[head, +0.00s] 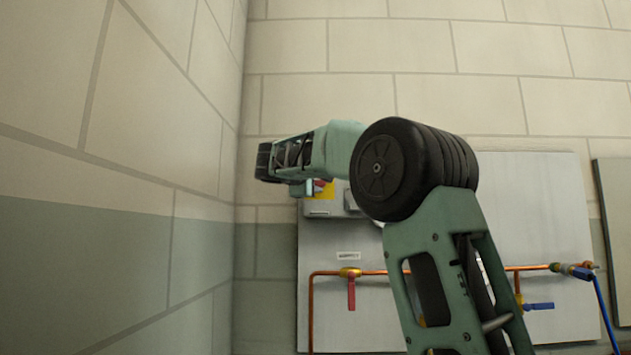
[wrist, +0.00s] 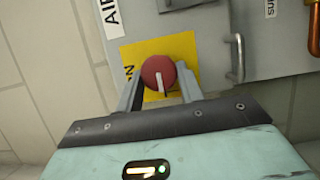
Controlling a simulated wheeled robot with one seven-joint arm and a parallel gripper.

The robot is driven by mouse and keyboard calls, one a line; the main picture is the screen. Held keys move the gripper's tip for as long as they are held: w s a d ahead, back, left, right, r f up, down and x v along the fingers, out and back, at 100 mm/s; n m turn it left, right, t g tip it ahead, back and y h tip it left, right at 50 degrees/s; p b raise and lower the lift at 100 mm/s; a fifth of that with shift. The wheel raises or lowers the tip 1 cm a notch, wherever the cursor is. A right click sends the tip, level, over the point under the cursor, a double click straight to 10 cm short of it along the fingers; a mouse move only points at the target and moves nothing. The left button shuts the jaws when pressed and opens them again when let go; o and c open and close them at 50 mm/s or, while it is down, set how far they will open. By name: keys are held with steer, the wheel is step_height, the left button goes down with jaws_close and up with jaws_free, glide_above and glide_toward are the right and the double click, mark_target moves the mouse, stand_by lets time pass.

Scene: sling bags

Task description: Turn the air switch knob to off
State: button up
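The air switch knob (wrist: 157,72) is round and red with a white pointer line that points down in the wrist view. It sits on a yellow plate (wrist: 131,55), where a letter "N" shows at the left edge. My gripper (wrist: 160,70) has its two grey fingers apart, one on each side of the knob. I cannot tell whether either finger touches it. In the head view my gripper (head: 308,188) is up at the grey switch box (head: 340,206), and the yellow plate (head: 328,191) shows only partly behind it.
A grey metal panel (head: 545,215) hangs on the tiled wall behind my arm. Copper pipes (head: 310,310) with a red valve handle (head: 351,292) and a blue handle (head: 538,306) run below. A metal handle (wrist: 235,57) stands right of the knob. The left wall is close.

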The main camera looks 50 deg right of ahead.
steer(key=o, duration=0.4)
steer(key=shift+a, duration=0.15)
steer(key=b+v, duration=0.2)
steer(key=v, duration=1.5)
